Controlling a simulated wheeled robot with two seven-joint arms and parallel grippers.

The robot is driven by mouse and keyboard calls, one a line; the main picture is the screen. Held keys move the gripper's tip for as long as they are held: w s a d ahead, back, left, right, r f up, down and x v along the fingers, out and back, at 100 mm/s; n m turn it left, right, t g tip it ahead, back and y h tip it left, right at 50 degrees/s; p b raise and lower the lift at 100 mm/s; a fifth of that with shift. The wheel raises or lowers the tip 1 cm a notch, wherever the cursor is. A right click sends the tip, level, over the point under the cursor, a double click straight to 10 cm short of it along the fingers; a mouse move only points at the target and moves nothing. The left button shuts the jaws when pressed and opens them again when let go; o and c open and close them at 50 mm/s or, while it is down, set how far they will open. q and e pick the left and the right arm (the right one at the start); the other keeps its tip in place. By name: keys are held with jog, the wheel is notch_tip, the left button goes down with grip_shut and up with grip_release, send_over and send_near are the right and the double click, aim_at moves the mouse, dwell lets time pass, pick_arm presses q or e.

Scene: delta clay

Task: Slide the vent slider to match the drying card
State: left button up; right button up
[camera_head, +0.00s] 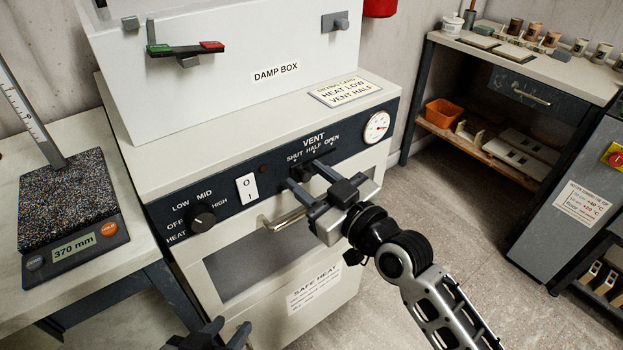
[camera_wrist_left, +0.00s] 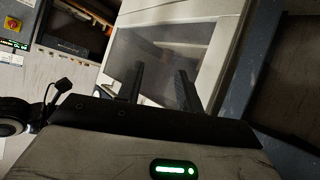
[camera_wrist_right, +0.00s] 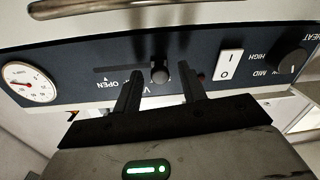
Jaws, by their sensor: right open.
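The drying card (camera_head: 330,97) on the ledge of the damp box reads HEAT LOW, VENT HALF. The vent slider (camera_wrist_right: 160,75) is a dark knob on the navy panel (camera_head: 260,176), under the labels SHUT, HALF and OPEN. In the right wrist view its slot (camera_wrist_right: 122,74) runs from the knob toward OPEN, so it looks near the SHUT end. My right gripper (camera_head: 304,175) is open at the slider; in the right wrist view its fingertips (camera_wrist_right: 160,70) lie either side of the knob, contact unclear. My left gripper (camera_wrist_left: 160,70) is open and empty, low before the box; it also shows in the head view (camera_head: 229,325).
The heat knob (camera_head: 202,216), rocker switch (camera_head: 247,188) and dial gauge (camera_head: 376,127) share the panel. A bar handle (camera_head: 284,221) sits below. A scale (camera_head: 72,215) stands on the left table. Floor is clear right of the box.

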grip_shut()
jog(key=w+d+b, duration=0.1)
jog(key=w+d, duration=0.1)
jog(key=d, duration=0.1)
jog(key=shift+w+d+b, duration=0.2)
jog(key=shift+b, duration=0.15)
pick_arm(q)
jog(key=shift+d+f, duration=0.1)
jog(key=shift+f, duration=0.2)
pick_arm(e)
grip_release()
pick_arm(q)
jog(key=shift+f, duration=0.1)
pick_arm(e)
jog(key=v, duration=1.6)
